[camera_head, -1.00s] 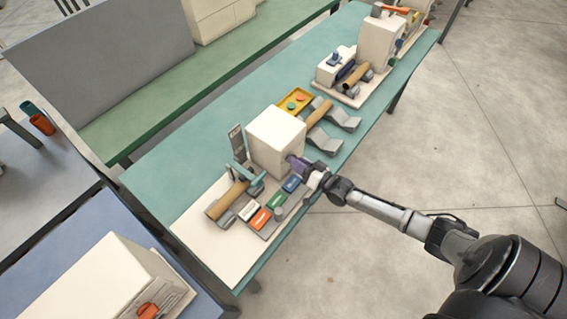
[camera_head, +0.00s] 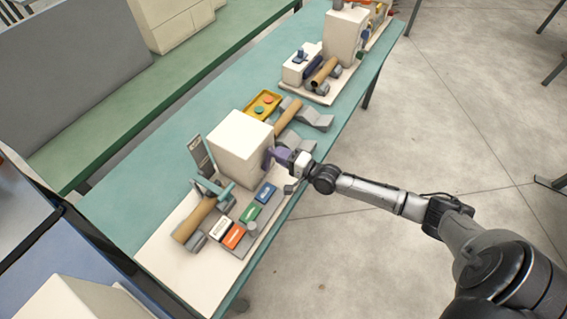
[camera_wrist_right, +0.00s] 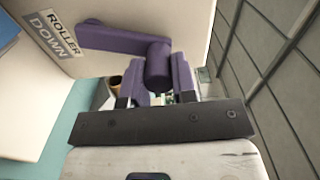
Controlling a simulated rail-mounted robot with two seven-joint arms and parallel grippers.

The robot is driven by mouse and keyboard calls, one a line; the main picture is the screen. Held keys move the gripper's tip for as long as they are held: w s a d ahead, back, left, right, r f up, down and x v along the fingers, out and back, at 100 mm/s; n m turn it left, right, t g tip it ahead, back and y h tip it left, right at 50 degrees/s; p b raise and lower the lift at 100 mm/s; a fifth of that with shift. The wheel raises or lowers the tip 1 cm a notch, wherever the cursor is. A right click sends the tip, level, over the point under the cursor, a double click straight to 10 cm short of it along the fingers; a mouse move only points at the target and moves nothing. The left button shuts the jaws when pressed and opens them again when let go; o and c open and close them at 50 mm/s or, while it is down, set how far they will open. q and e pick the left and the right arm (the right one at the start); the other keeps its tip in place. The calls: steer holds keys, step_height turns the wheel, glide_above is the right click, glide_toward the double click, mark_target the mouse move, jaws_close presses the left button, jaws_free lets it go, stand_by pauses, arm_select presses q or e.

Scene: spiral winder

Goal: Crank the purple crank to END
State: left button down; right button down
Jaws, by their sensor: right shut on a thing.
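The purple crank (camera_head: 278,154) sits on the right side of the white winder box (camera_head: 240,145). In the right wrist view, the crank (camera_wrist_right: 125,40) shows its arm running left along the box face and its round handle towards me. My right gripper (camera_head: 284,157) is shut on the crank's handle, and its fingers (camera_wrist_right: 155,95) show on both sides of it in the wrist view. A label reading ROLLER DOWN (camera_wrist_right: 56,35) is on the box face left of the crank. No END mark can be read. My left gripper is not in view.
A cardboard tube (camera_head: 195,220) lies on rollers in front of the box, near coloured blocks (camera_head: 234,235). A yellow tray (camera_head: 262,104) and grey cradles (camera_head: 310,117) stand behind. Another machine (camera_head: 345,35) is farther along the teal table (camera_head: 120,200). Floor to the right is clear.

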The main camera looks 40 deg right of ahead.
steer(key=shift+w+d+f+m+b, duration=0.15)
steer(key=shift+d+f+m+b, duration=0.55)
steer(key=shift+m+b, duration=1.1)
steer(key=shift+w+d+f+m+b, duration=0.2)
steer(key=shift+d+f+m+b, duration=0.5)
steer(key=shift+m+b, duration=1.05)
steer(key=shift+w+d+f+m+b, duration=0.15)
steer(key=shift+d+f+m+b, duration=0.5)
steer(key=shift+m+b, duration=1.1)
steer(key=shift+a+f+n+b, duration=0.1)
steer(key=shift+n+b, duration=0.2)
steer(key=shift+b, duration=0.15)
steer(key=c, duration=0.9)
jaws_free()
steer(key=shift+s, duration=0.15)
